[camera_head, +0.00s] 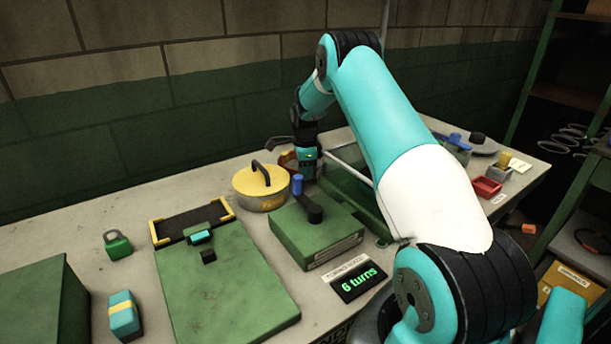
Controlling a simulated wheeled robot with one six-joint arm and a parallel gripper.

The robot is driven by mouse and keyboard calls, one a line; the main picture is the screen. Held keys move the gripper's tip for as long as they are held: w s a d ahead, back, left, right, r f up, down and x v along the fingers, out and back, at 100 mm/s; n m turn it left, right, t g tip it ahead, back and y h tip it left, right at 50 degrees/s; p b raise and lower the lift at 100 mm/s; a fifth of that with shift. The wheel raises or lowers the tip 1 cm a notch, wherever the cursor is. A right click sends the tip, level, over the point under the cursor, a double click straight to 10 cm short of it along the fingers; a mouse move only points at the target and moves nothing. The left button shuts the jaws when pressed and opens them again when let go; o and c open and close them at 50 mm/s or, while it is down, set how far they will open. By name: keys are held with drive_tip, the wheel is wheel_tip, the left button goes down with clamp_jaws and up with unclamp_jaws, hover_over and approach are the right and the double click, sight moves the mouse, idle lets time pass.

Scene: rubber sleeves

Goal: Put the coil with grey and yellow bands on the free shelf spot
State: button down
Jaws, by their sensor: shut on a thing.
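My gripper (306,158) is at the far side of the bench, by the wall, to the right of the yellow-lidded pot. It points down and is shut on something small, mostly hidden. A reddish-brown curved thing (287,160) shows just left of the gripper, partly behind the pot; I cannot tell whether it is the held thing. I cannot make out grey and yellow bands on any coil. A shelf rack with a green post (527,75) stands at the right; its free spot cannot be made out.
A yellow-lidded pot (252,184), a green crank box (315,236) and a "6 turns" display (358,281) crowd the bench near my arm. A green board (222,290) lies left.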

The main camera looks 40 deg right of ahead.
drive_tip(key=shift+f, duration=1)
drive_tip(key=shift+f, duration=0.15)
drive_tip(key=c, duration=1.1)
unclamp_jaws()
drive_tip(key=shift+o, duration=0.2)
